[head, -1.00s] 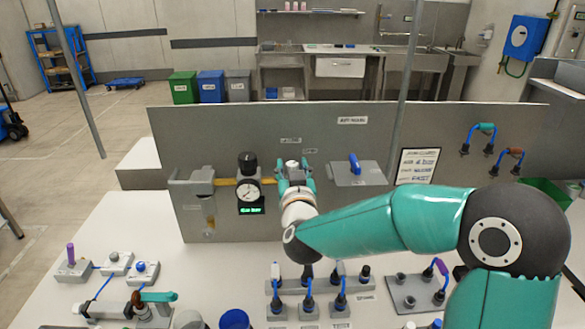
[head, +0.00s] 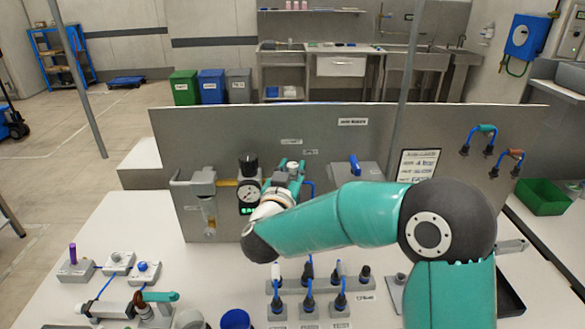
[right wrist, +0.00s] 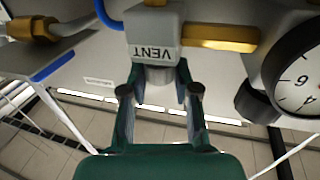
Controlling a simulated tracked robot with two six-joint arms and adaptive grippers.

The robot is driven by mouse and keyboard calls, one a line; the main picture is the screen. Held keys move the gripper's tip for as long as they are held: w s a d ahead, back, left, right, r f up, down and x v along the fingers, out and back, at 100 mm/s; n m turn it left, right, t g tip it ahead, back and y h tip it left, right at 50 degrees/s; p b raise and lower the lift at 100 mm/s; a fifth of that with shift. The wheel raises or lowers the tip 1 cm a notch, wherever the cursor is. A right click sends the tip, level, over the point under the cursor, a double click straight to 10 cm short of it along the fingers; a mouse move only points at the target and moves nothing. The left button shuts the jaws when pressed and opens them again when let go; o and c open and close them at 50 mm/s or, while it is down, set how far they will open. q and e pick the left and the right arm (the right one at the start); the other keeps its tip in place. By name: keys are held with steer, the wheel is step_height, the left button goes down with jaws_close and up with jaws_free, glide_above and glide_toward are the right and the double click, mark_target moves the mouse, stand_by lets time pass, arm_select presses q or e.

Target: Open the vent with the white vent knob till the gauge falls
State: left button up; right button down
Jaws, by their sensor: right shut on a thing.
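My right gripper (head: 287,180) is at the panel, just right of the round gauge (head: 248,192). It is shut on the vent knob (right wrist: 158,75), which shows as a pale stub below the block marked VENT (right wrist: 153,35) in the right wrist view. The fingers (right wrist: 160,98) stand on both sides of the knob and hide much of it. The gauge also shows in the right wrist view (right wrist: 300,75), cut off by the edge. Its needle is too small to read in the head view; a green display is lit below it. My left gripper is not in view.
A brass pipe (right wrist: 220,38) runs from the vent block toward the gauge. A blue handle (head: 354,165) stands right of my gripper. Several blue-cabled plugs (head: 308,300) stand on the bench below my forearm. A green bin (head: 543,197) is at the right.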

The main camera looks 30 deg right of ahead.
steer(key=shift+w+a+m+g+h+p, duration=0.15)
steer(key=shift+m+g+h+p, duration=0.2)
steer(key=shift+m+g+h, duration=1)
steer(key=shift+g, duration=0.35)
steer(key=c, duration=0.8)
jaws_free()
steer(key=shift+c, duration=0.2)
steer(key=v, duration=1.2)
